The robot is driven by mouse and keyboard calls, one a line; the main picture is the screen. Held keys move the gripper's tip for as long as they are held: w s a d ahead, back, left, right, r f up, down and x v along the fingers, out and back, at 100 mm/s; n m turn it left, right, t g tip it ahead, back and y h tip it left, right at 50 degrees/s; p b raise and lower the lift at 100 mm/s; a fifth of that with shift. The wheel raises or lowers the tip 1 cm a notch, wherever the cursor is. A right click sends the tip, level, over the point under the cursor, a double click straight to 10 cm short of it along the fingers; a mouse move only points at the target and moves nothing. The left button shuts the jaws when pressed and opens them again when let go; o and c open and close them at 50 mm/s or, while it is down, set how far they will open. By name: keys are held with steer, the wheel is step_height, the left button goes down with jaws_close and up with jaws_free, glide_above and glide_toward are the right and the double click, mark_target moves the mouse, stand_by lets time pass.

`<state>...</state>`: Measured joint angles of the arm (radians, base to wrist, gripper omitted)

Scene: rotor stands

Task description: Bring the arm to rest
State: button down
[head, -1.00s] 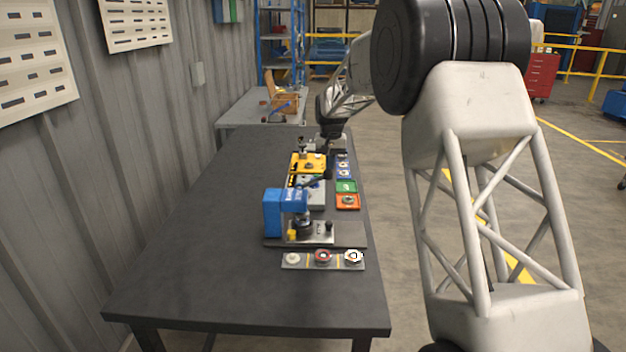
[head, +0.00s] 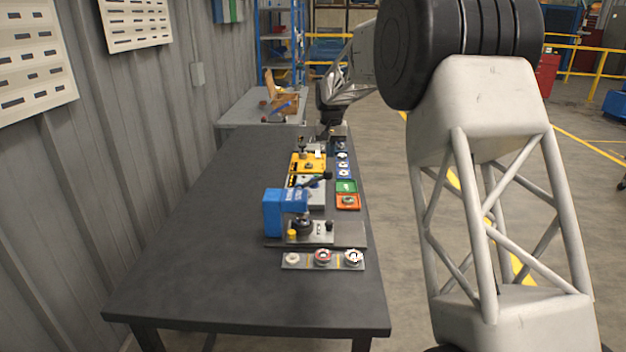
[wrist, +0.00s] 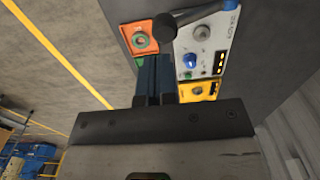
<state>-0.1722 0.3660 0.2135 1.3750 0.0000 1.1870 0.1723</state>
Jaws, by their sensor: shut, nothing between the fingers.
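My gripper (wrist: 154,58) shows in the wrist view with its two dark fingers together and nothing between them. It is above the row of fixtures on the table, over the orange tray (wrist: 143,52) and the grey panel unit (wrist: 208,42) as seen from the wrist. In the head view my wrist is at the far part of the dark table (head: 200,250), and the fingertips are too small to make out there. A lever with a black ball end (wrist: 168,24) stands close to the fingers in the wrist view; I cannot tell the exact gap.
A blue press (head: 273,212) stands nearer on the table, with a strip of three round parts (head: 307,262) before it. A yellow fixture (head: 307,163) and a green tray (head: 345,186) lie beyond. The table's left side is clear.

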steer(key=shift+s+d+r, duration=0.15)
steer(key=shift+s+r, duration=0.1)
steer(key=shift+s, duration=0.05)
steer(key=s+d+r, duration=0.3)
steer(key=s+d, duration=0.1)
steer(key=s, duration=0.6)
steer(key=s+d+r+t, duration=0.1)
steer(key=s+d+r, duration=0.2)
steer(key=s, duration=0.7)
steer(key=s+d+r, duration=0.3)
steer(key=s+d, duration=0.1)
steer(key=s, duration=0.5)
steer(key=s+d+f, duration=0.1)
steer(key=s+f, duration=0.2)
steer(key=s, duration=0.8)
steer(key=s+d+f+t, duration=0.1)
steer(key=s+d+f, duration=0.1)
steer(key=s, duration=0.9)
steer(key=s+d+f, duration=0.2)
steer(key=s+f, duration=0.1)
steer(key=s, duration=0.9)
steer(key=shift+d+f+t, duration=0.15)
steer(key=shift+f+t, duration=0.15)
